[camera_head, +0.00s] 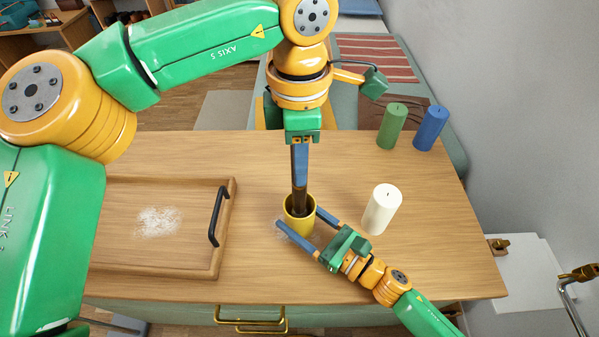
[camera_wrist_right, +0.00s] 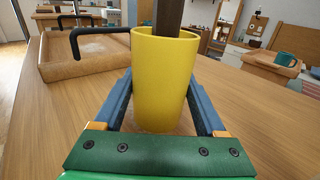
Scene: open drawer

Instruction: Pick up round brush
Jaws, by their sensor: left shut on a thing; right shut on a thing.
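A yellow cup (camera_head: 300,228) stands upright on the wooden table; it fills the middle of the right wrist view (camera_wrist_right: 165,80). A dark brown handle, apparently the round brush (camera_head: 299,202), stands upright in the cup; its upper part shows in the right wrist view (camera_wrist_right: 169,16). Its lower end is hidden inside the cup. My left gripper (camera_head: 299,182) points straight down over the cup, shut on the brush handle. My right gripper (camera_head: 299,218) reaches in low from the lower right, its blue fingers on both sides of the cup, shut on it.
A wooden tray (camera_head: 228,255) with a black handle (camera_head: 217,217) and white powder (camera_head: 158,221) lies at left. A white candle (camera_head: 382,209) stands right of the cup. Green (camera_head: 392,126) and blue (camera_head: 430,128) candles stand at the back right. Drawer handles (camera_head: 250,320) show below the table's front edge.

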